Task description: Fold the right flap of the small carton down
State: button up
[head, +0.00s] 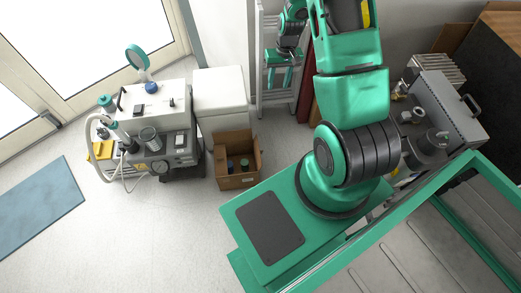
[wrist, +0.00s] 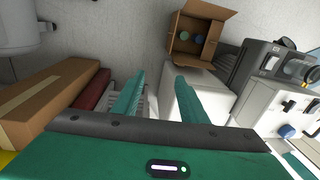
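The small carton (head: 238,182) is a brown open box on the floor. A few small round items, bluish and greenish, sit inside it. In the head view its right flap (head: 257,156) stands up and leans outward. The carton (wrist: 186,46) also shows at the upper middle of the wrist view, with flaps spread outward. My gripper (head: 279,84) is up and to the right of the carton in the head view, in front of the ladder. In the wrist view its two teal fingers (wrist: 158,88) are apart with nothing between them, and they do not touch the carton.
A white cabinet (head: 220,90) stands behind the carton. A compressor cart (head: 160,125) with bottles and a hose is to the left. A metal ladder (head: 268,30) leans at the back. The grey floor in front of the carton is clear.

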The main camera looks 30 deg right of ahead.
jog(key=a+f, duration=0.2)
jog(key=f, duration=1.1)
jog(key=s+a+f+y, duration=0.1)
jog(key=a+f, duration=0.2)
jog(key=f, duration=1.1)
jog(key=s+a+f+y, duration=0.1)
jog(key=a+f, duration=0.2)
jog(key=f, duration=1.1)
jog(key=shift+a+m+t, duration=0.2)
jog(key=shift+m+t, duration=0.1)
jog(key=shift+s, duration=0.1)
